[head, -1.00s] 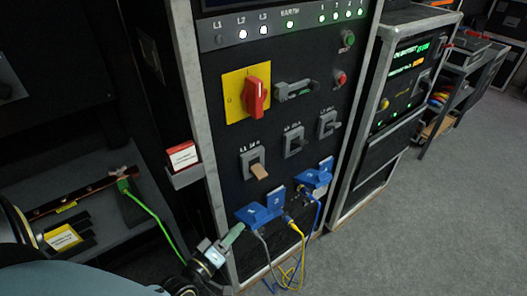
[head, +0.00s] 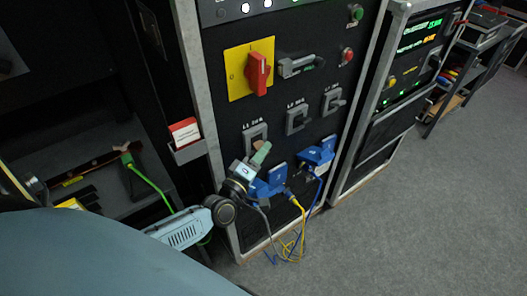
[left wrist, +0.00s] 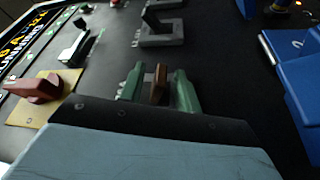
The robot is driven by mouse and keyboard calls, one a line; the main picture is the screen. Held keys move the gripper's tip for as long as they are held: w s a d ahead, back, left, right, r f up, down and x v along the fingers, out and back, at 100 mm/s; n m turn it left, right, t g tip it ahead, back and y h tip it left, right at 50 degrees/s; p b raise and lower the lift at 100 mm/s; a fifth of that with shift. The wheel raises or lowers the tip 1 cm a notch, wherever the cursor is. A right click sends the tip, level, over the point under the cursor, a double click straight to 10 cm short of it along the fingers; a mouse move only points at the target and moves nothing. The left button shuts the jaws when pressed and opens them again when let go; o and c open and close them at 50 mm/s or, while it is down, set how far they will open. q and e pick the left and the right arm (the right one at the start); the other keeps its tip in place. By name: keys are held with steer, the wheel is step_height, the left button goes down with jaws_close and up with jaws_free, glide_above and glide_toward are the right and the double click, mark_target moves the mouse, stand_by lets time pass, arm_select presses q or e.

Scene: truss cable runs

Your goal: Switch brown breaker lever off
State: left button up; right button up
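The brown breaker lever (left wrist: 158,84) stands between the two green fingertips of my left gripper (left wrist: 158,88) in the left wrist view. Narrow gaps show on both sides of it, so the gripper is open around the lever. In the head view my left gripper (head: 261,153) is at the front of the L1 breaker (head: 248,133), the left one of the breaker row. There the gripper hides most of the brown lever. My right gripper is in neither view.
Two breakers with dark levers, the middle one (head: 297,121) and the right one (head: 333,100), sit beside it. A red rotary switch (head: 258,75) on a yellow plate is above. Blue connectors (head: 270,182) with cables are just below the gripper.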

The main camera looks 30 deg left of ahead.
arm_select(q)
steer(key=shift+w, duration=0.45)
steer(key=shift+c, duration=0.2)
jaws_close()
steer(key=shift+a+f+m+b, duration=0.1)
steer(key=shift+f+m+b, duration=0.25)
steer(key=shift+m+b, duration=0.45)
steer(key=shift+m+t+h+b, duration=0.3)
steer(key=shift+m, duration=0.1)
steer(key=shift+o, duration=0.2)
jaws_free()
